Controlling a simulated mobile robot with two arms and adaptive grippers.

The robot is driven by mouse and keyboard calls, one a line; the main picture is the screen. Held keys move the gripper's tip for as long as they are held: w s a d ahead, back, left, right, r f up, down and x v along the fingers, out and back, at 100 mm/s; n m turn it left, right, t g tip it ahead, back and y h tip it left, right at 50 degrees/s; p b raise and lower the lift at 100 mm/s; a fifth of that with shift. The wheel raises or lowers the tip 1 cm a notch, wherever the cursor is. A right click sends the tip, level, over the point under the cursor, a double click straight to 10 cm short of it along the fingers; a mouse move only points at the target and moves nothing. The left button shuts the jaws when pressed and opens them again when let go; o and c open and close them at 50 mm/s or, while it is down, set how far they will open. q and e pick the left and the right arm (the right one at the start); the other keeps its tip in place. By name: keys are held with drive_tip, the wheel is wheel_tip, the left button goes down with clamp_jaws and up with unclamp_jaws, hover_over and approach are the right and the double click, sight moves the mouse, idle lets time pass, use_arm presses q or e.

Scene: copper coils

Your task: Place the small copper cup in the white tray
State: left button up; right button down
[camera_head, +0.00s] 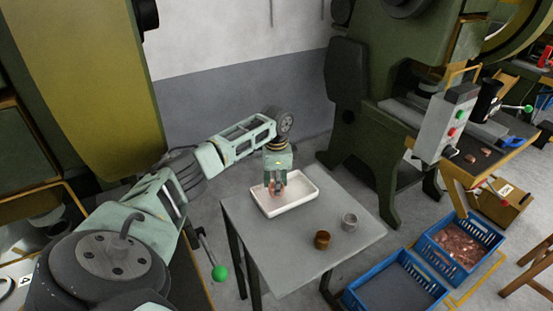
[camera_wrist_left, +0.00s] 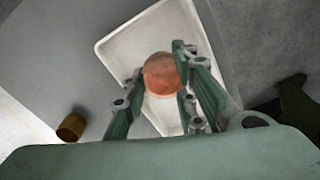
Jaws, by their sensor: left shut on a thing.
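The small copper cup (camera_wrist_left: 160,73) is between the fingers of my left gripper (camera_wrist_left: 158,85), which is shut on it. In the head view my left gripper (camera_head: 275,184) points down over the white tray (camera_head: 306,197), and the copper cup shows only in part between the fingers. The white tray (camera_wrist_left: 112,50) also shows behind the cup in the left wrist view. I cannot tell whether the cup touches the tray floor. My right gripper is in neither view.
A brown cup (camera_head: 322,239) and a grey cup (camera_head: 349,221) stand on the grey table (camera_head: 275,258), in front of the tray. Blue crates (camera_head: 393,291) stand on the floor at the right. Green machines (camera_head: 372,110) stand behind and at the left.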

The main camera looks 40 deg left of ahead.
use_arm(q)
drive_tip(key=shift+f, duration=1.05)
drive_tip(key=o, duration=1.1)
drive_tip(key=shift+f, duration=0.1)
wheel_tip(320, 180, up, 8)
drive_tip(key=shift+f, duration=0.1)
